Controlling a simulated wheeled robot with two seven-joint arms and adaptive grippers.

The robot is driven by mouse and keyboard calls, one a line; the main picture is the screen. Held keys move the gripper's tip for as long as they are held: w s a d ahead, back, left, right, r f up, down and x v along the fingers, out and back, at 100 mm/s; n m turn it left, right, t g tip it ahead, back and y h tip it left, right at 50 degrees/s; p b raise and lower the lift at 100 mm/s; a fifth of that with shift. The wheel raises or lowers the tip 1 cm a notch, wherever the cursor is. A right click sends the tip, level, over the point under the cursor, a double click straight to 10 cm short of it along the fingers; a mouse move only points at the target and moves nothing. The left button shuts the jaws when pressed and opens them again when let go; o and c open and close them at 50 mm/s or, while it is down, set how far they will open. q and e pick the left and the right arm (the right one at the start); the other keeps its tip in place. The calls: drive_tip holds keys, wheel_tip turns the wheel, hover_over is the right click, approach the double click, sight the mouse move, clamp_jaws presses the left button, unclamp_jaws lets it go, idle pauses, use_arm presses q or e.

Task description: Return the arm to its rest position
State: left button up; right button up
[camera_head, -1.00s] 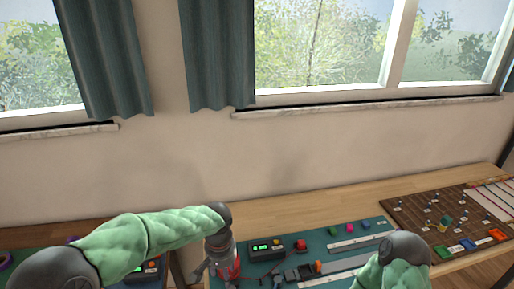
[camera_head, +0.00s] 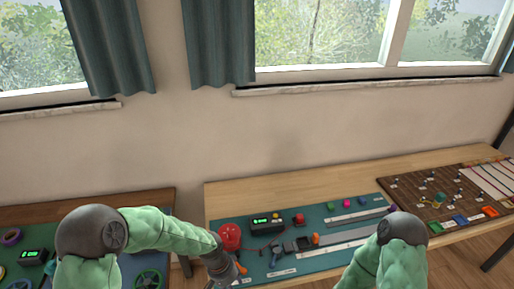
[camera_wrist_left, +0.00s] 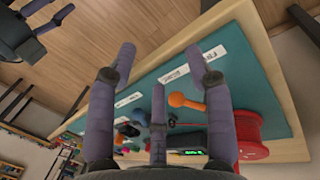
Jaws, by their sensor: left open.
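My left arm (camera_head: 165,232) comes in from the left in the head view, its elbow raised and its forearm reaching right and down. My left gripper (camera_head: 226,280) is over the front left edge of the teal mat (camera_head: 340,240), partly cut off by the picture's bottom. In the left wrist view the left gripper (camera_wrist_left: 160,70) has its purple fingers spread, with nothing held between them. My right arm (camera_head: 400,235) is bent at the lower right of the head view. A dark part with purple fingers, seemingly my right gripper (camera_wrist_left: 40,20), shows at the wrist view's top left.
A red spool (camera_head: 230,237) stands beside my left gripper, near a black box with a green display (camera_head: 264,223). An orange-ended tool (camera_wrist_left: 185,101) lies on the mat. A brown peg board (camera_head: 440,200) is at right. Another table (camera_head: 150,200) is at left.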

use_arm(q)
drive_tip(key=s+a+f+n+t+h, duration=0.1)
drive_tip(key=s+a+f+n, duration=0.1)
drive_tip(key=s+f, duration=1.2)
drive_tip(key=shift+s+f+n+b, duration=0.25)
drive_tip(key=shift+f+n+b, duration=0.15)
drive_tip(key=shift+f+n, duration=0.4)
idle(0.6)
